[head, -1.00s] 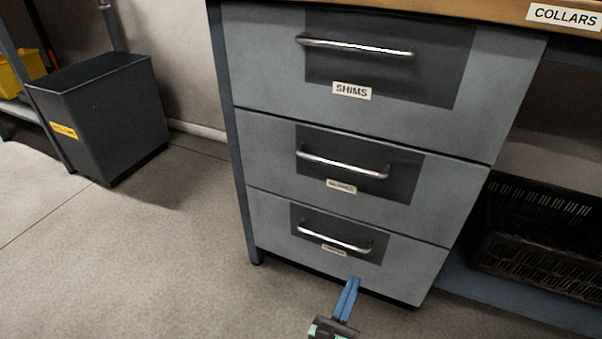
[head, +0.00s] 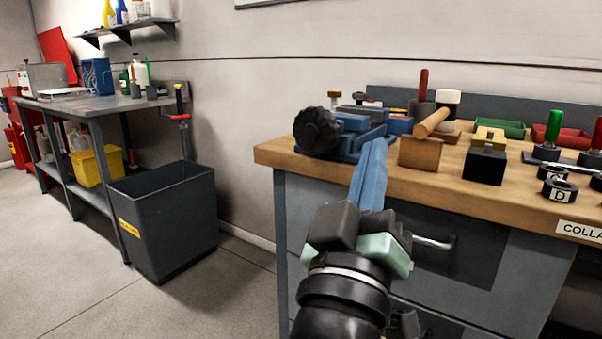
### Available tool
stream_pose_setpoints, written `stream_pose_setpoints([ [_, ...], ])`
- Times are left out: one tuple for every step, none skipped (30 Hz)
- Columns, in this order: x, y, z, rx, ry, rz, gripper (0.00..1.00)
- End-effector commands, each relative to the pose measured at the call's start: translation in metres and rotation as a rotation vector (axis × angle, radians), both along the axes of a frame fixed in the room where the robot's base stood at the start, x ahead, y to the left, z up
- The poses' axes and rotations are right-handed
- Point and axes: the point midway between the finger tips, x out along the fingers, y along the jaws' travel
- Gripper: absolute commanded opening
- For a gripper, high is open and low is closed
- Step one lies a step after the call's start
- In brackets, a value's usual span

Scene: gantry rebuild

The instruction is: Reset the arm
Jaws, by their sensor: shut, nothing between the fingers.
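My gripper (head: 376,146) is raised in front of the left part of the wooden bench, in the middle of the head view. Its blue fingers point up and away and lie together, with nothing between them. My gripper and wrist hide part of the bench's front edge and much of the top drawer (head: 470,262), whose handle shows to the right of the wrist.
The bench top (head: 285,153) carries a blue vise (head: 345,140), a wooden block (head: 420,153), a black block (head: 485,165), collars (head: 558,188) and trays. A dark bin (head: 170,225) stands left on open floor. A side table (head: 90,105) and a wall shelf (head: 125,25) are behind.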

Motion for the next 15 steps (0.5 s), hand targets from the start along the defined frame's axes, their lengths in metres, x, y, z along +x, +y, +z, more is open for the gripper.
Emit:
stream_pose_setpoints([
  [-0.017,0.013,0.046,0.080,-0.093,0.105,0.00],
  [-0.027,0.020,0.066,0.126,-0.142,0.169,0.00],
  [-0.042,0.030,0.091,0.184,-0.203,0.260,0.00],
  [-0.053,0.038,0.109,0.225,-0.247,0.328,0.00],
  [-0.066,0.046,0.127,0.263,-0.289,0.400,0.00],
  [-0.083,0.057,0.149,0.311,-0.341,0.497,0.00],
  [-0.098,0.065,0.166,0.343,-0.378,0.571,0.00],
  [-0.113,0.073,0.181,0.373,-0.414,0.647,0.00],
  [-0.115,0.075,0.200,0.388,-0.416,0.674,0.00],
  [-0.112,0.074,0.211,0.386,-0.409,0.665,0.00],
  [-0.111,0.074,0.220,0.385,-0.407,0.662,0.00],
  [-0.111,0.074,0.233,0.385,-0.407,0.660,0.00],
  [-0.111,0.074,0.242,0.384,-0.406,0.660,0.00],
  [-0.111,0.074,0.251,0.385,-0.406,0.659,0.00],
  [-0.111,0.074,0.264,0.384,-0.405,0.659,0.00],
])
